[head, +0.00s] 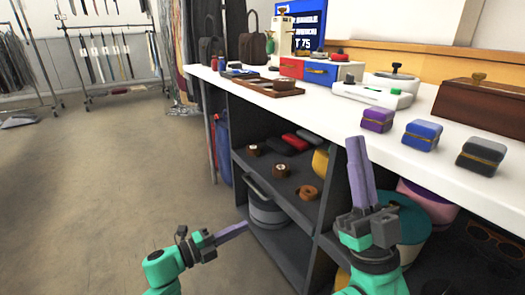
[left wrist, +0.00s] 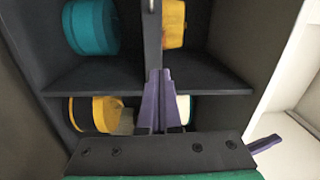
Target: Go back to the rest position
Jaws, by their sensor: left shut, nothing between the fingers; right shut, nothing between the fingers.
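My left gripper (head: 243,227) is at the lower middle of the head view, low over the floor in front of the shelf unit. Its purple fingers are together with nothing between them. They also show shut in the left wrist view (left wrist: 158,78), in front of the dark shelves.
The white counter (head: 455,160) holds purple, blue and grey boxes, a brown chest (head: 487,108) and trays. The dark shelf unit (head: 290,202) below holds rolls, tins and hat boxes. Clothes racks (head: 115,55) stand at the back left. The floor (head: 80,190) on the left is clear.

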